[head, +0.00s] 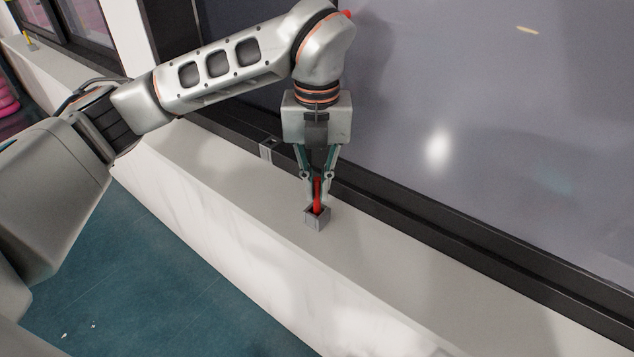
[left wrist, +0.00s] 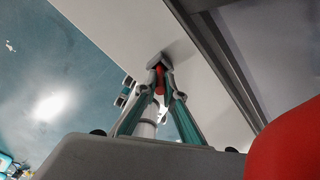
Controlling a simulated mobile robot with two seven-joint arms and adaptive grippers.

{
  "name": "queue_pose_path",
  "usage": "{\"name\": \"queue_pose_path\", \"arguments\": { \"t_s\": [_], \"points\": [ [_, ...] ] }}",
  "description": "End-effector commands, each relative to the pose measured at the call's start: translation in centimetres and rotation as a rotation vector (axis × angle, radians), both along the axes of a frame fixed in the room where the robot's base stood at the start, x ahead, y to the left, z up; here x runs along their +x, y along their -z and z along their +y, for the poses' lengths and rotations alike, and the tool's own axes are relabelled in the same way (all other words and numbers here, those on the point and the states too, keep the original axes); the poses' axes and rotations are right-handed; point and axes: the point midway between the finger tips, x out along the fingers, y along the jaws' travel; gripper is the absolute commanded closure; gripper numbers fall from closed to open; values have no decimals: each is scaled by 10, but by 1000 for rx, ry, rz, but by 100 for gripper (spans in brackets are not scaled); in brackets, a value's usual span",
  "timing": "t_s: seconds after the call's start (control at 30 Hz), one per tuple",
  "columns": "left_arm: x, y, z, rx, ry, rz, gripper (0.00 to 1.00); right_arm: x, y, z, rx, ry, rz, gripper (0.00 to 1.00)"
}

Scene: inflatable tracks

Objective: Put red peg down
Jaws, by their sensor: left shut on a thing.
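The red peg (head: 317,195) stands roughly upright with its lower end in the opening of a small grey square holder (head: 317,219) on the white ledge. My left gripper (head: 317,192) points down over the holder, and its fingers are shut on the peg. In the left wrist view the peg (left wrist: 160,80) shows between the fingertips (left wrist: 160,86), with the grey holder (left wrist: 155,60) just beyond. How deep the peg sits in the holder is hidden. My right gripper is not in view.
The white ledge (head: 385,275) runs diagonally below a dark-framed window (head: 480,120). A second grey bracket (head: 269,149) sits at the window frame, left of the gripper. The teal floor (head: 170,270) lies below. The ledge to the right of the holder is clear nearby.

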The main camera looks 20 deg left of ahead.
Motion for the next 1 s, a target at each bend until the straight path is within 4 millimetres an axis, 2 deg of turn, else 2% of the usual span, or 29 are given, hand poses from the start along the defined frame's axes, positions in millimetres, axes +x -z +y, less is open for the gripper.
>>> {"name": "queue_pose_path", "arguments": {
  "t_s": [0.13,0.2,0.23,0.67,0.77,1.0],
  "points": [
    [0,4,0,0,0,0,100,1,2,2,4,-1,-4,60],
    [0,3,0,0,0,1,76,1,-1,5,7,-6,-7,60],
    [0,3,0,0,0,1,74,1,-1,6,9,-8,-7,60],
    [0,-2,0,0,0,0,74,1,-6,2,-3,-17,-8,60],
    [1,-13,0,-1,-1,-5,74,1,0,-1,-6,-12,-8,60],
    [1,-57,0,1,-2,-6,74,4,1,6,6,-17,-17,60]
  ]
}}
